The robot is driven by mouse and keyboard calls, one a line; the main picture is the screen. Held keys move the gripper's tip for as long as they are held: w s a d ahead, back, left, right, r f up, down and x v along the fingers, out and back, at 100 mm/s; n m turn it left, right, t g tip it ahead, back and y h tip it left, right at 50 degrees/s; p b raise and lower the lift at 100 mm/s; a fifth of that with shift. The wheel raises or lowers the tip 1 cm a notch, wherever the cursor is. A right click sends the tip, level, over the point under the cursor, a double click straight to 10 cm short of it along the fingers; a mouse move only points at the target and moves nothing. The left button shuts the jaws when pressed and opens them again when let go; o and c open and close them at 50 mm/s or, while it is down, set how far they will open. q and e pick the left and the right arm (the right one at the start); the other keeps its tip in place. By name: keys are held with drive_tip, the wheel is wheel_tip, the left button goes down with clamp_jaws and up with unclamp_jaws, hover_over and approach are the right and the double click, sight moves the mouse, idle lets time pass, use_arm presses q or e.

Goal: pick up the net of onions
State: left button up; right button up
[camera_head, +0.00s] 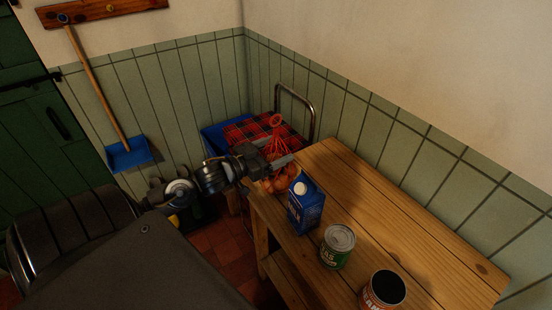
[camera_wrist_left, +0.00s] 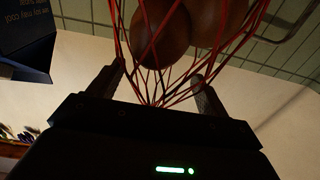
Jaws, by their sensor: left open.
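The net of onions (camera_head: 281,181) sits at the far left corner of the pine shelving's top (camera_head: 375,215). Brown onions show low in it, and its red mesh rises to a knotted loop. My left gripper (camera_head: 274,155) is at the neck of the net, just above the onions, partly covering them. In the left wrist view, the net of onions (camera_wrist_left: 176,38) hangs into the picture from the top. Its gathered red strands run between the two fingers of my open left gripper (camera_wrist_left: 158,84). My right gripper is not in view.
A blue carton (camera_head: 305,207) stands close beside the onions; it also shows in the left wrist view (camera_wrist_left: 24,38). A green can (camera_head: 338,248) and a dark-topped can (camera_head: 384,289) stand nearer. A red tartan cloth (camera_head: 245,130) lies behind. The top's right side is clear.

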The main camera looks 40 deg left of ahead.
use_arm(q)
drive_tip(key=shift+x, duration=1.25)
drive_tip(key=shift+c, duration=0.5)
drive_tip(key=shift+r, duration=0.1)
clamp_jaws()
